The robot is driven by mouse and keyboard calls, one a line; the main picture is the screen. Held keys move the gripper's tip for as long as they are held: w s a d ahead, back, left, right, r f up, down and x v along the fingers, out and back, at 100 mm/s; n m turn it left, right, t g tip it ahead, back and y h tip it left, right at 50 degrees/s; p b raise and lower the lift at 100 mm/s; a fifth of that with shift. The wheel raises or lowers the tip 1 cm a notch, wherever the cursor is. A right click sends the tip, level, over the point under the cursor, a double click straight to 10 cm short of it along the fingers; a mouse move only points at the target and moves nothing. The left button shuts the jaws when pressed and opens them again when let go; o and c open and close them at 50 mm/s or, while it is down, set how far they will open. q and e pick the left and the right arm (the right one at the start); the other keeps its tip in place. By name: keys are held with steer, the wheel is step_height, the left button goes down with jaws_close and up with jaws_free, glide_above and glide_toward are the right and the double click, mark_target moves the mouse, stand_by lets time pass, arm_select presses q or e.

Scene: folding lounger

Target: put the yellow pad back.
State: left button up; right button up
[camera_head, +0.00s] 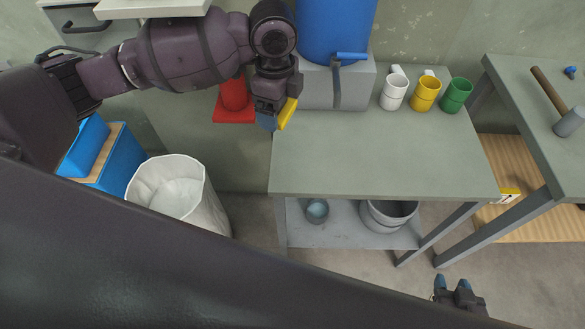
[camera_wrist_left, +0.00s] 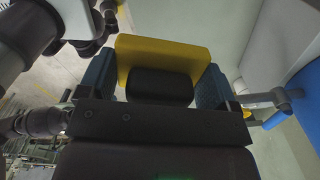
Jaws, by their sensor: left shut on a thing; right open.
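The yellow pad (camera_head: 288,114) is held by my left gripper (camera_head: 275,118), which is shut on it at the left edge of the grey-green table. In the left wrist view the yellow pad (camera_wrist_left: 165,56) sits between the two blue fingertips of my left gripper (camera_wrist_left: 153,84). My right gripper (camera_head: 452,284) is open and empty, low at the right over the floor. Part of the pad is hidden by the left gripper in the head view.
White, yellow and green mugs stand on the table (camera_head: 380,165). Behind the pad is a grey block (camera_head: 357,88) with a blue barrel (camera_head: 335,28). A white bin (camera_head: 175,190) stands left of the table. A hammer (camera_head: 567,118) lies on the right bench.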

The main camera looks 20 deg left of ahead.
arm_select(q)
steer(key=m, duration=0.2)
steer(key=d+m, duration=0.1)
steer(key=m, duration=0.2)
steer(key=shift+w, duration=0.1)
steer(key=m, duration=0.3)
steer(key=shift+d, duration=0.15)
steer(key=m, duration=0.3)
steer(key=shift+w+d, duration=0.1)
steer(key=shift+d, duration=0.15)
steer(key=m, duration=0.4)
steer(key=shift+d, duration=0.3)
steer(key=m, duration=0.3)
steer(key=b, duration=0.2)
glide_above(292, 170)
step_height(292, 170, down, 15)
steer(key=shift+f, duration=0.75)
step_height(292, 170, down, 3)
steer(key=shift+f, duration=0.15)
steer(key=shift+w+f+b, duration=0.1)
steer(key=shift+f+b, duration=0.15)
steer(key=shift+b, duration=0.05)
